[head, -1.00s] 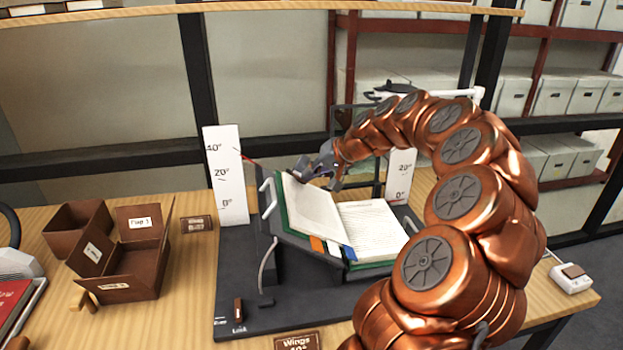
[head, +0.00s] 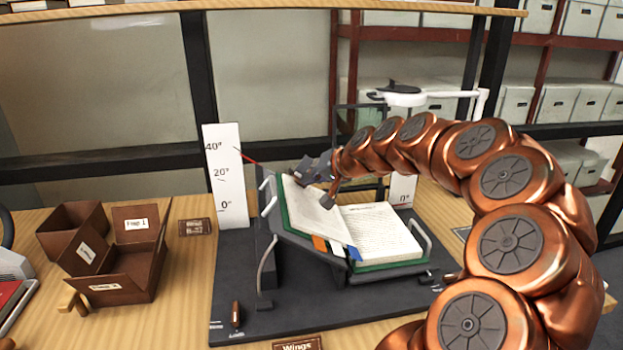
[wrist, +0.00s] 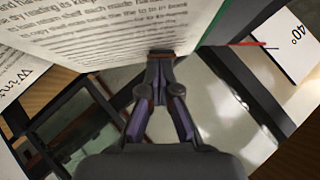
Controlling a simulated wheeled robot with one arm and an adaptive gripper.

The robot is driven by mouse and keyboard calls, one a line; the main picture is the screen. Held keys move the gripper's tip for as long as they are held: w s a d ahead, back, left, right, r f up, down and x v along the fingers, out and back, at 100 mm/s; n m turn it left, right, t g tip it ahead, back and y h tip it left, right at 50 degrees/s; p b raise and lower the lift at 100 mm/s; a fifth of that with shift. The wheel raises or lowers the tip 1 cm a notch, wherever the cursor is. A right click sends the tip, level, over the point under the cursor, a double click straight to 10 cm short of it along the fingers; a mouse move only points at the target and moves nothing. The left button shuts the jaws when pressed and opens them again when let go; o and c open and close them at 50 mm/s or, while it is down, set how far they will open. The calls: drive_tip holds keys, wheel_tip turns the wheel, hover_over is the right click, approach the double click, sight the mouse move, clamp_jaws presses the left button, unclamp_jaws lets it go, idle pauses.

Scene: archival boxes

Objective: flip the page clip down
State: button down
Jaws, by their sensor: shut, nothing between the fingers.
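An open book (head: 376,228) lies on a dark cradle with angled wings (head: 296,238). Its left page is raised on the tilted left wing. One pale bent rod, apparently a page clip (head: 268,196), stands by the left wing's outer edge; a similar one (head: 422,238) is at the right edge. My gripper (head: 327,198) is at the top edge of the left page. In the wrist view my gripper (wrist: 159,60) is shut, its tips beside the page edge at a small brown piece (wrist: 161,53). I cannot tell whether they touch it.
A white angle scale (head: 226,178) stands behind the cradle's left side, with another behind the right. Brown boxes (head: 125,255) stand on the table at left. A small brown lock handle (head: 236,314) is on the base's front left.

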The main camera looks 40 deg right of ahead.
drive_tip(key=shift+a+f, duration=0.35)
drive_tip(key=shift+a, duration=0.05)
drive_tip(key=shift+r, duration=0.75)
drive_tip(key=shift+d+r, duration=0.35)
drive_tip(key=shift+r, duration=0.15)
drive_tip(key=shift+s+d+r+p, duration=0.2)
drive_tip(key=shift+d+r+p, duration=0.25)
drive_tip(key=shift+d+r, duration=0.65)
drive_tip(key=s+d+r+n+g+y+p, duration=0.15)
drive_tip(key=s+d+r+p, duration=0.4)
drive_tip(key=p, duration=0.55)
drive_tip(key=shift+m+g, duration=0.25)
drive_tip(key=shift+g, duration=0.1)
drive_tip(key=w+a+f+p, duration=0.1)
drive_tip(key=w+f, duration=0.1)
drive_tip(key=w+a+f+p, duration=0.1)
drive_tip(key=w+a+f, duration=0.3)
drive_tip(key=shift+w+f+p, duration=0.15)
drive_tip(key=shift+w+p, duration=0.2)
drive_tip(key=shift+p, duration=0.05)
drive_tip(key=shift+a+f+p, duration=0.4)
drive_tip(key=shift+a+f, duration=0.55)
drive_tip(key=shift+f, duration=0.2)
